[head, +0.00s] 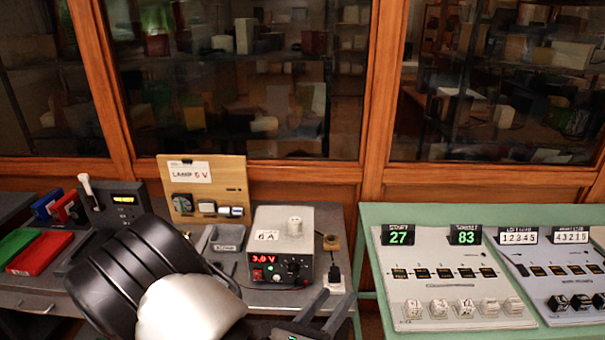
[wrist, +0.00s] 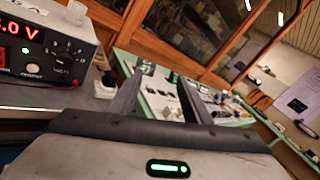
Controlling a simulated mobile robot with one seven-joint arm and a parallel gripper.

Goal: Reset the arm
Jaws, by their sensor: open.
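My gripper (head: 322,308) is at the bottom middle of the head view, in front of the grey bench and near its right edge. Its two dark fingers stand apart with nothing between them. In the wrist view my gripper (wrist: 146,98) also shows two separated fingers, with the green table beyond them. My black and white arm links cover part of the bench at the lower left of the head view.
A power supply (head: 283,247) reading 3.0 V stands just behind my gripper. A wooden lamp board (head: 235,180) and a grey bin (head: 222,238) are left of it. A green table (head: 420,213) with button panels (head: 452,284) stands at right. Glass cabinets (head: 240,80) line the back.

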